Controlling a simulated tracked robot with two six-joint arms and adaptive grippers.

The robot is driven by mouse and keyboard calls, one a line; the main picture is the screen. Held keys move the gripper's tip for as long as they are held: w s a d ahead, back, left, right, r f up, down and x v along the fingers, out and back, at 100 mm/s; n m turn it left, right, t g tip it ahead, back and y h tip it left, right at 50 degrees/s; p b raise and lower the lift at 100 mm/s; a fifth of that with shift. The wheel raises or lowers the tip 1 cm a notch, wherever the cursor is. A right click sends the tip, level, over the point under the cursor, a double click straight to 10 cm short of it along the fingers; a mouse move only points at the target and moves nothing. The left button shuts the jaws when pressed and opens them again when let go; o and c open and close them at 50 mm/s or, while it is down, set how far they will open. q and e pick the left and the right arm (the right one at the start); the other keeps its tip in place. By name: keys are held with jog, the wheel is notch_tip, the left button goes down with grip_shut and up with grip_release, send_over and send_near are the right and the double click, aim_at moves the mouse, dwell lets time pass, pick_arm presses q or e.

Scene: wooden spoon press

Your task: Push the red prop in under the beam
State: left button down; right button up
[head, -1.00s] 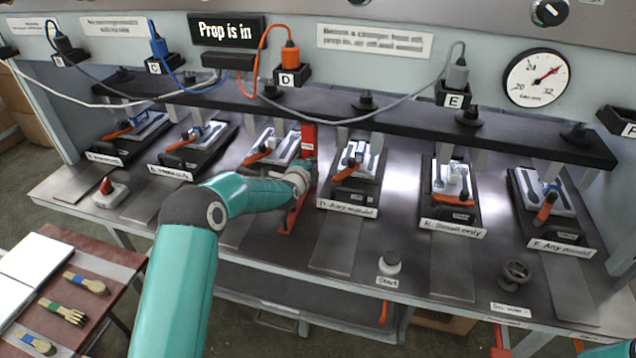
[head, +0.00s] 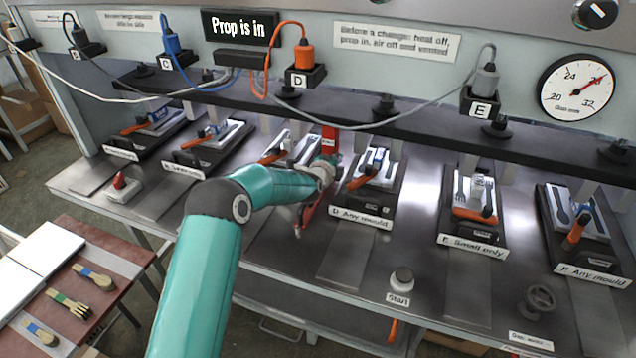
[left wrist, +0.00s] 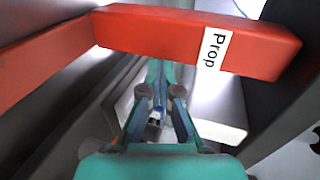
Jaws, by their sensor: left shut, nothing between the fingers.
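The red prop (head: 330,142) stands at the black beam (head: 420,126) between two press stations, its top against or under the beam's front edge. A lower red part shows in front of my wrist. In the left wrist view the prop (left wrist: 155,32) crosses the top of the picture, with a white "Prop" label. My left gripper (left wrist: 160,118) is shut and empty, close to the prop. In the head view the left gripper (head: 326,172) is at the prop, its fingertips largely hidden. Whether it touches the prop I cannot tell. My right gripper is out of view.
A sign (head: 240,27) reads "Prop is in". Press stations with orange handles stand on both sides of the prop. Cables hang in front of the beam. A start button (head: 401,281) and a small wheel (head: 540,298) sit near the bench's front edge.

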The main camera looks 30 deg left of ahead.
pick_arm(q)
jog(key=shift+s+a+r, duration=0.15)
jog(key=shift+s+a, duration=0.2)
jog(key=shift+a, duration=0.2)
jog(key=s, duration=0.1)
jog(key=s+d, duration=0.1)
jog(key=s, duration=0.1)
jog(key=shift+s+d, duration=0.15)
jog(key=b+v, duration=0.2)
jog(key=v, duration=0.7)
jog(key=shift+s+d+b, duration=0.3)
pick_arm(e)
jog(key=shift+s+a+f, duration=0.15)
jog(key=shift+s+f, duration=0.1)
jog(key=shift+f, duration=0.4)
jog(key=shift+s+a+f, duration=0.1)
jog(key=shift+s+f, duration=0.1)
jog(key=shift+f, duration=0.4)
